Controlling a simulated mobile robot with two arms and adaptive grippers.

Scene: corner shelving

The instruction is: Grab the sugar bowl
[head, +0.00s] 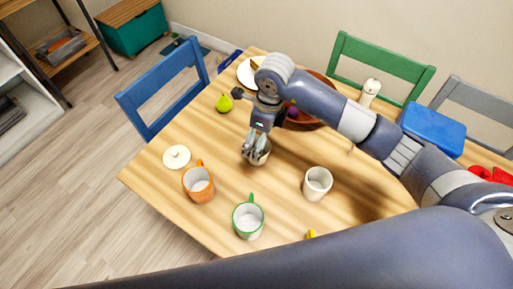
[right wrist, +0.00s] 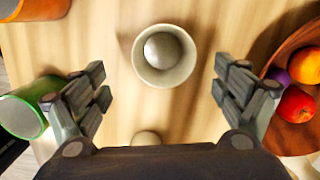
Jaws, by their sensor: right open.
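The sugar bowl, a small cream round bowl without a lid (head: 260,157), stands on the wooden table. In the right wrist view the sugar bowl (right wrist: 138,57) is seen from above, with a pale rounded shape inside it. My right gripper (head: 254,153) reaches down over it in the head view. In the right wrist view my right gripper (right wrist: 160,88) is open, its fingers spread wide left and right, with the bowl centred beyond the tips. I cannot tell whether a finger touches it. A cream lid with a knob (head: 177,157) lies apart near the table's left edge. My left gripper is not seen.
An orange mug (head: 198,188), a green-rimmed mug (head: 248,220) and a white cup (head: 317,184) stand in front. A brown fruit bowl (right wrist: 286,62) is close to the right fingers. A pear (head: 224,104), white plate (head: 245,73) and blue box (head: 434,129) are farther off.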

